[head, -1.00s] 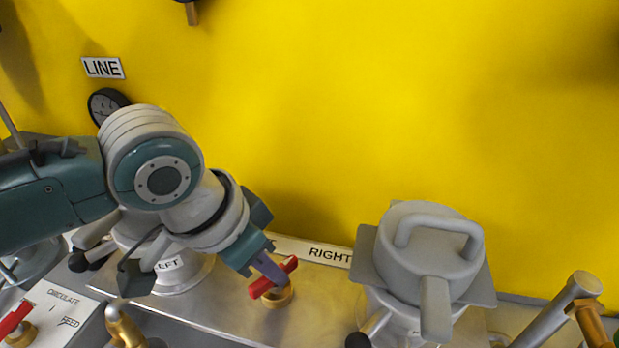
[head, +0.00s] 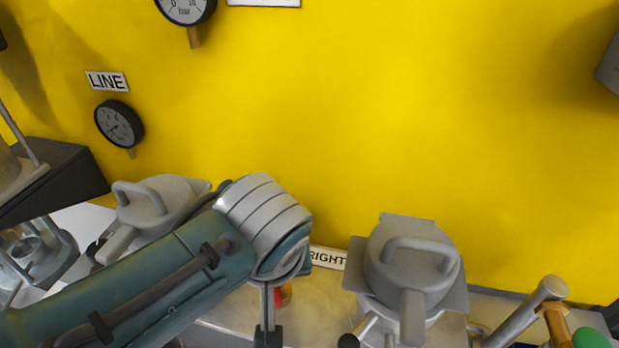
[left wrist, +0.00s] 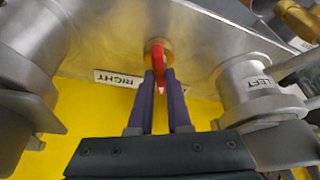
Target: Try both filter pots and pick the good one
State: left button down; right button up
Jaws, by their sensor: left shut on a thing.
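The right filter pot (head: 410,262), grey with a looped lid handle, stands on the steel deck; its grey side also shows in the left wrist view (left wrist: 35,42). The left filter pot (head: 160,198) is partly behind my left arm; in the left wrist view its body (left wrist: 243,75) bears the LEFT label. Between the pots is a valve with a red handle (left wrist: 158,62) on a brass base (left wrist: 153,44). My left gripper (left wrist: 160,78) is shut on this handle, one finger on each side. In the head view only a red sliver (head: 285,293) shows. My right gripper is out of view.
The LINE gauge (head: 119,124) and another gauge (head: 187,8) hang on the yellow wall (head: 380,110). A metal pipe (head: 528,312) and a green part (head: 591,338) are at the lower right. A dark block (head: 55,180) stands at the left.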

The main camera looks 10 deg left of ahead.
pick_arm(q)
jog(key=shift+w+d+n+g+y+b, duration=0.15)
jog(key=shift+n+y+b, duration=0.3)
jog(key=shift+n, duration=0.65)
jog(key=shift+s+a+n+g+y+b, duration=0.1)
jog(key=shift+n+g+y+b, duration=0.25)
jog(key=shift+n, duration=0.75)
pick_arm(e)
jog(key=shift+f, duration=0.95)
